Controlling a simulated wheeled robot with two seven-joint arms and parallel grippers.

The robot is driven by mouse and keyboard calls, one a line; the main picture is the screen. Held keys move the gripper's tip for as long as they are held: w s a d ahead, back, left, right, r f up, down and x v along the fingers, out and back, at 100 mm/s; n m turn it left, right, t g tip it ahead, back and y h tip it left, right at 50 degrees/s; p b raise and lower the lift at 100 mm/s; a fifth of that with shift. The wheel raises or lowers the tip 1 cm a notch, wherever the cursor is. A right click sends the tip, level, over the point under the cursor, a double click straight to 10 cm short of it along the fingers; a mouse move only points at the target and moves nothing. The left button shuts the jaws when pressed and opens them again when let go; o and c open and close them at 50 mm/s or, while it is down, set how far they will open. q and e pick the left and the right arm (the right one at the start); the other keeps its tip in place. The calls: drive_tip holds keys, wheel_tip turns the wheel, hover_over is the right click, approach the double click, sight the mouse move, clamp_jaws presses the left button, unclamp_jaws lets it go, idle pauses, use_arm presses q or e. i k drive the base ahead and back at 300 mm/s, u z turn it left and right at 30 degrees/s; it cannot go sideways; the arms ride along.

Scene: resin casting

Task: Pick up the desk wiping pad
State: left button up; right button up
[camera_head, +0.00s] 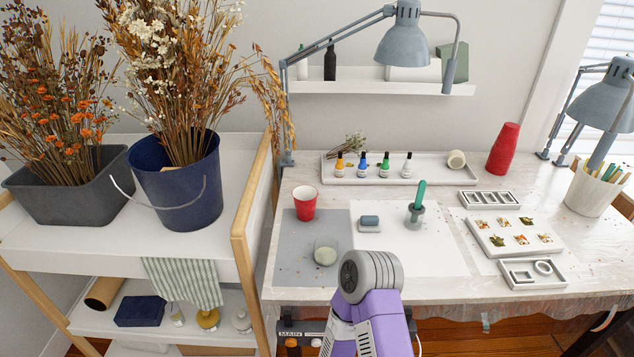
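A small blue-grey pad (370,220), which looks like the wiping pad, lies on a small light holder (369,229) on the table, just right of the grey mat (290,262). It is fully in view and nothing touches it from above. A purple and grey arm part of mine rises from the bottom edge, in front of the table and nearer to me than the pad. No gripper fingers show, so neither gripper is in view.
A red cup (305,203) and a clear cup (326,252) stand left of the pad. A green-handled tool stands in a grey holder (415,216) to its right. Behind are several bottles on a long tray (435,175). The white sheet (428,255) has bare room.

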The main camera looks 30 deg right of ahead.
sight(367, 223)
drive_tip(key=z, duration=1.35)
